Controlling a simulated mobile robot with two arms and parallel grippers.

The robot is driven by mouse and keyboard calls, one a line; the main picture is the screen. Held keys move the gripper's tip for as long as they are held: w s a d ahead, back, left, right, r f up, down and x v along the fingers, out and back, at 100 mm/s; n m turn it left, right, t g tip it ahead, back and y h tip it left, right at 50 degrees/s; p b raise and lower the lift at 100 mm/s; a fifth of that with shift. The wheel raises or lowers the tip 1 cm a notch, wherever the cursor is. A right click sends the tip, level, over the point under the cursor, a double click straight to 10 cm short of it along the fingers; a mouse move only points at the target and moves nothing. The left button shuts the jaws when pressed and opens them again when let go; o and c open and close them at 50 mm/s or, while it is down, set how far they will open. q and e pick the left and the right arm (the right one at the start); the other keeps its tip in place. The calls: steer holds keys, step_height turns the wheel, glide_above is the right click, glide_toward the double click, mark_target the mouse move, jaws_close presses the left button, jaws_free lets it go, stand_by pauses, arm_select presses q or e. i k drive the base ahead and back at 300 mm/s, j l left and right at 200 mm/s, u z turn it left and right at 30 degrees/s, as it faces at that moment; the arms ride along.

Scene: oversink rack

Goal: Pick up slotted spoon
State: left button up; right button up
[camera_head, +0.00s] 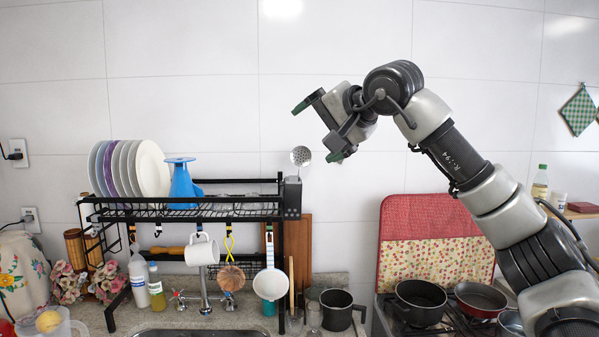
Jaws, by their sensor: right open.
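The slotted spoon (300,156) stands upright with its round perforated head up, at the right end of the black oversink rack (240,214). Its handle goes down into a dark utensil holder (292,198), which hides the lower part. My right gripper (318,132) is open and empty, above and slightly right of the spoon head. Its fingers are spread, one up and to the left, one lower right near the spoon head. From this one view I cannot tell the depth gap between them. My left gripper is not in view.
Plates (150,168) and a blue funnel (182,182) stand on the rack. A mug (202,252) and a white strainer (270,283) hang below. Right of the rack are a dark pot (337,308) and a stove with pans (420,300). The tiled wall is behind.

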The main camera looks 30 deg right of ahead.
mark_target(301, 156)
steer(key=i+l, duration=1.25)
steer(key=i, duration=0.15)
